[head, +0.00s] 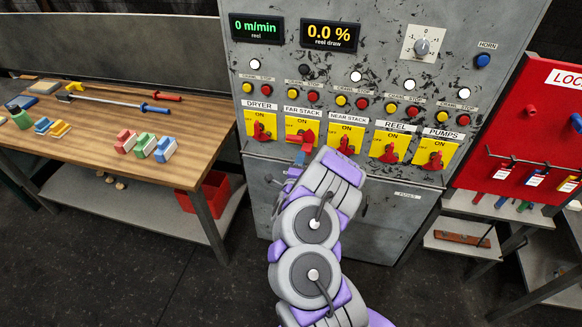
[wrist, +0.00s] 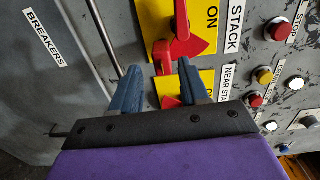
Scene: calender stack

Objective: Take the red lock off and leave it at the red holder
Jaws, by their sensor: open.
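In the head view, my gripper (head: 298,163) reaches up to the FAR STACK switch, just below its yellow plate (head: 291,127). A red part (head: 304,137) sits on that plate; handle and lock are hard to separate here. In the wrist view, my blue fingers (wrist: 158,66) are open. A small red piece that looks like the red lock (wrist: 162,54) shows between and just beyond the fingertips, beside the red switch handle (wrist: 181,18). Contact cannot be told. A red block (head: 126,140) on the bench and a red peg (head: 532,111) on the lock board could each be the red holder.
Neighbouring yellow switches with red handles, such as NEAR STACK (head: 346,137), sit close on the grey cabinet (head: 385,205). The wooden bench (head: 190,125) stands left, with tools and coloured blocks. The red lock board (head: 510,135) with hanging tagged items stands right.

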